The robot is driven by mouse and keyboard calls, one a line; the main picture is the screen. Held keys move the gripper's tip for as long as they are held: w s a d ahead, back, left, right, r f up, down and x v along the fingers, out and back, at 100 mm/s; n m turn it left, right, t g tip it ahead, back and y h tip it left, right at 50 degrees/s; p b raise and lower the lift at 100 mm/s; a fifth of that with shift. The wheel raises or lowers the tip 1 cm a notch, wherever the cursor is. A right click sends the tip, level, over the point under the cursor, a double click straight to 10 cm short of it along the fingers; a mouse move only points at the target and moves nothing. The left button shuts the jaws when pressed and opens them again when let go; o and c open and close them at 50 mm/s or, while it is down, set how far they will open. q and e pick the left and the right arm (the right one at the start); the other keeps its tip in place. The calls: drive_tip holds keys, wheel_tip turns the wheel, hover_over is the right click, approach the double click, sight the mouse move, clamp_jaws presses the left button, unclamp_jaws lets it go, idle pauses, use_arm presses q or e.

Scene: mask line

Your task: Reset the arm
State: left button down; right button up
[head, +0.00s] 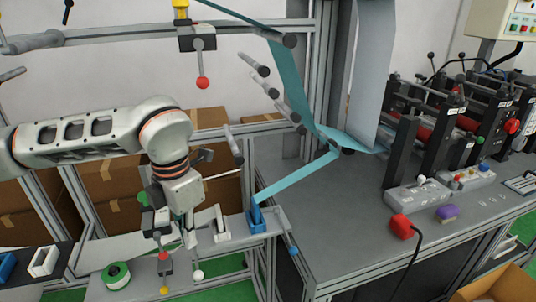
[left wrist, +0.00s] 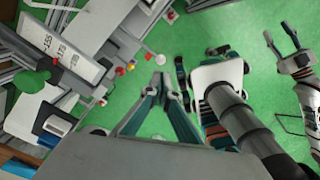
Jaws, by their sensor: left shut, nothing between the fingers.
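My left arm comes in from the left in the head view and bends downward. My left gripper (head: 190,240) hangs below its wrist, above the narrow grey bench, with its fingers shut and empty. In the left wrist view the left gripper's fingertips (left wrist: 160,80) meet over green floor with nothing between them. My right gripper (left wrist: 279,35) shows at the upper right of the left wrist view, with its two fingers apart and nothing seen between them. The right arm is outside the head view.
A blue holder (head: 257,221) with a teal strip and a white holder (head: 222,224) stand on the bench right of the left gripper. A green-white roll (head: 117,275) lies lower left. A grey machine table (head: 320,200) fills the right.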

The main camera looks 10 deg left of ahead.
use_arm(q)
drive_tip(key=s+d+f+m+g+h, duration=0.1)
drive_tip(key=s+d+g+h, duration=0.3)
drive_tip(key=d, duration=0.7)
drive_tip(key=s+d+f+m+g+h, duration=0.15)
drive_tip(key=s+d+h, duration=0.4)
drive_tip(key=d, duration=0.65)
drive_tip(key=d+r+n+h, duration=0.4)
drive_tip(key=d+r+h, duration=0.4)
drive_tip(key=d, duration=0.1)
drive_tip(key=w+a+r+n+t+h, duration=0.1)
drive_tip(key=w+r+n+t+h, duration=0.1)
drive_tip(key=w+n+t+h, duration=0.45)
drive_tip(key=w+a+f+n+t+y, duration=0.4)
drive_tip(key=a+f+n+t+y, duration=0.15)
drive_tip(key=f+n+t, duration=0.35)
drive_tip(key=w+a+f+n+t+y, duration=0.5)
drive_tip(key=n+t+y, duration=0.15)
drive_tip(key=n, duration=0.45)
drive_tip(key=s+a+f+n+g+y, duration=0.2)
drive_tip(key=s+a+f+n+y, duration=0.1)
drive_tip(key=f, duration=0.6)
drive_tip(key=s+a+f+n+g+y, duration=0.1)
drive_tip(key=s+a+f+n+y, duration=0.2)
drive_tip(key=s+a+f, duration=0.3)
drive_tip(key=s+a+f+n+g+y, duration=0.2)
drive_tip(key=s+a+f+n+y, duration=0.1)
drive_tip(key=f, duration=1)
drive_tip(key=shift+s+a+g, duration=0.35)
drive_tip(key=shift+s+a, duration=0.5)
